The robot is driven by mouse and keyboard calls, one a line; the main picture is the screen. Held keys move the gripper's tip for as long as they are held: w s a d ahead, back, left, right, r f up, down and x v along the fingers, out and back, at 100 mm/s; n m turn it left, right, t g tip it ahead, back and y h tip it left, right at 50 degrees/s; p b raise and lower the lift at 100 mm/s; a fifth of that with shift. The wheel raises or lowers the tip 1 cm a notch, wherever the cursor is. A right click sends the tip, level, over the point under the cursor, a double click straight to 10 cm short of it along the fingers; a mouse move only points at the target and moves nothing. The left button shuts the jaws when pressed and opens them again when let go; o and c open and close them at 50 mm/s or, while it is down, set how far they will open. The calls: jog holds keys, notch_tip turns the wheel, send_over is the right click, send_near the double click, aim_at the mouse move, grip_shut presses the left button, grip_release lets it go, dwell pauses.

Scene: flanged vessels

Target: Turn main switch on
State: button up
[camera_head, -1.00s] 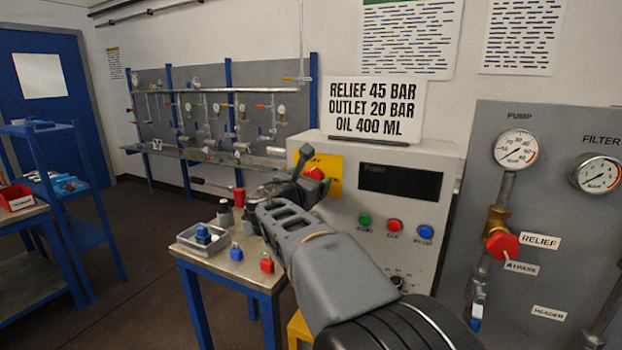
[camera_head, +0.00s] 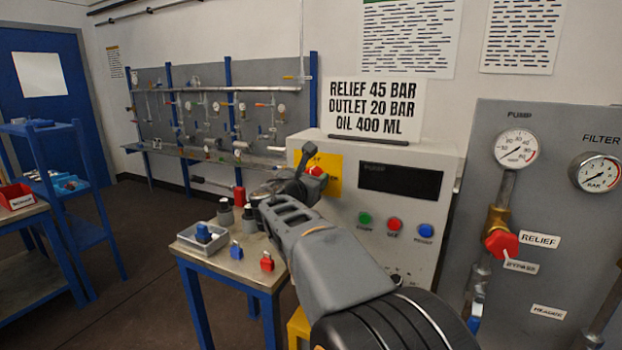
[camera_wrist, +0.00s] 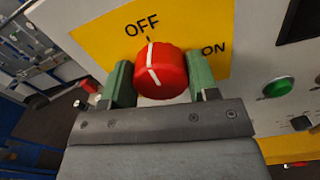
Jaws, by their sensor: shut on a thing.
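The main switch is a round red knob (camera_wrist: 162,72) with a white line, on a yellow plate (camera_wrist: 100,38) marked OFF and ON. Its white line points up toward OFF in the wrist view. My gripper (camera_wrist: 160,85) has one green finger on each side of the knob and is shut on it. In the head view, my gripper (camera_head: 307,166) is at the yellow plate on the pump panel and covers part of the red knob (camera_head: 317,171).
Green, red and blue buttons (camera_head: 395,224) sit right of the switch, below a dark display (camera_head: 400,182). A small table (camera_head: 240,268) with a grey tray and several small parts stands left of the panel. A gauge board (camera_head: 545,260) stands at the right.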

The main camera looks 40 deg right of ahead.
jog(key=shift+f+m+b, duration=0.15)
jog(key=shift+m+b, duration=0.15)
jog(key=shift+b, duration=0.3)
jog(key=shift+f+m+b, duration=0.1)
jog(key=shift+m+b, duration=0.2)
jog(key=shift+b, duration=0.05)
jog(key=m+b, duration=0.2)
jog(key=b, duration=0.1)
jog(key=shift+f, duration=0.1)
jog(key=m+b, duration=0.5)
jog(key=m, duration=0.1)
jog(key=shift+s+b, duration=0.1)
jog(key=shift+b, duration=0.25)
jog(key=m+b, duration=0.4)
jog(key=m, duration=0.1)
jog(key=shift+d+b, duration=0.1)
jog(key=shift+b, duration=0.2)
jog(key=shift+m+b, duration=1.05)
jog(key=shift+m, duration=0.95)
jog(key=o, duration=0.9)
